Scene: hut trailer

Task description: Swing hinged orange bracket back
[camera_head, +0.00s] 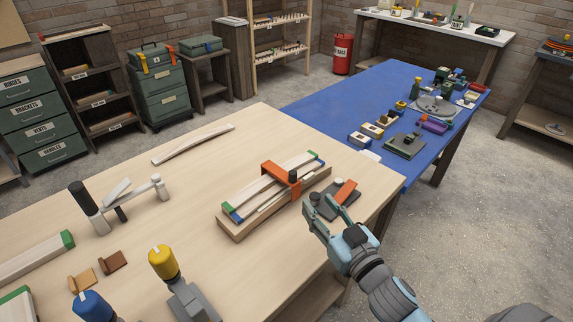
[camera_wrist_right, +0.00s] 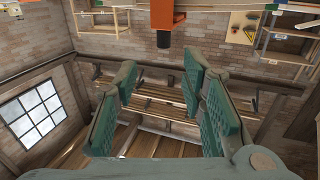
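The orange bracket (camera_head: 274,169) spans a long wooden fixture with strips having green and blue ends. A dark knob shows at its near right end. My right gripper (camera_head: 319,207) is to the right of the bracket, apart from it, its fingers pointing up-left in the head view. Its fingers are spread and empty in the right wrist view (camera_wrist_right: 158,90). An orange part (camera_wrist_right: 163,12) with a black knob shows there beyond the fingertips, at the top edge; it looks like the bracket. My left gripper is not in view.
A dark plate with an orange piece (camera_head: 346,191) lies just beyond my right gripper. A yellow-topped tool (camera_head: 162,262), a blue-topped tool (camera_head: 92,306) and a black-handled tool (camera_head: 85,204) stand to the left. A blue bench (camera_head: 330,105) adjoins behind.

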